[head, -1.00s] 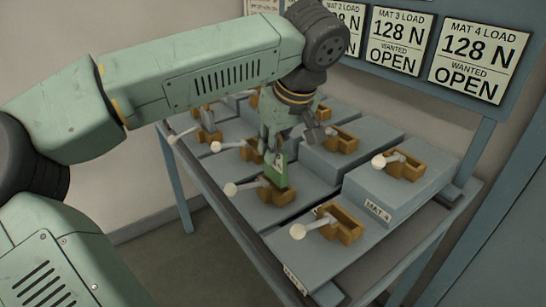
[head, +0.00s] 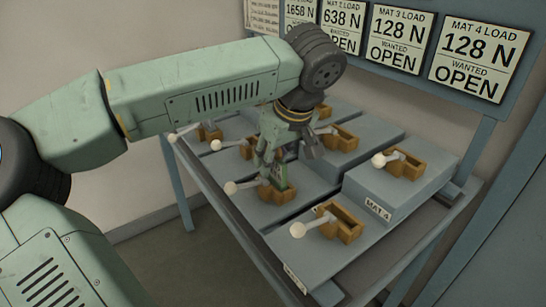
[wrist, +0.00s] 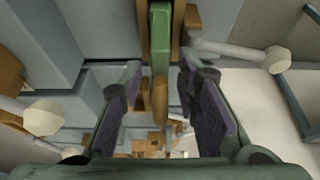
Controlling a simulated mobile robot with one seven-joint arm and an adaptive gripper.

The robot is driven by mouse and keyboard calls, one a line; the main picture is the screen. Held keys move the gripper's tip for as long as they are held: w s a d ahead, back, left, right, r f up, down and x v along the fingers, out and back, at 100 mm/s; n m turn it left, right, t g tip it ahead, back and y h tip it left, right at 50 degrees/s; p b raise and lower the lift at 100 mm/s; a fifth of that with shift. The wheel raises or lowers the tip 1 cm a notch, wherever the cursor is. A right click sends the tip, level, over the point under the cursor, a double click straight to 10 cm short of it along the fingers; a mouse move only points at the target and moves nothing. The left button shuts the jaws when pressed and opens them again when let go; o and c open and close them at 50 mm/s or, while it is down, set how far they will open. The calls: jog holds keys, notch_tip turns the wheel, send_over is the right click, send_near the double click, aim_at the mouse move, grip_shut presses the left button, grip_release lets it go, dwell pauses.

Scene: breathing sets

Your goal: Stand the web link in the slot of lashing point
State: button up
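A green link (head: 282,177) stands upright at a brown wooden slotted fitting (head: 272,194) on the near-left grey block. In the wrist view the link (wrist: 160,40) shows edge-on between two brown walls, its lower end hidden in the slot. My gripper (head: 276,155) is directly above the fitting, pointing down, with its fingers around the link's upper part. In the wrist view my gripper (wrist: 160,88) has its fingers apart, with a gap on each side of the link. Which fitting is the lashing point, I cannot tell.
Other brown fittings with white-knobbed levers stand close by, one in front (head: 342,224) and one on the Mat 4 block (head: 402,166). A lever knob (head: 231,187) is just left of my gripper. Load signs (head: 400,40) hang behind.

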jog(key=v, duration=1.2)
jog(key=shift+b, duration=0.35)
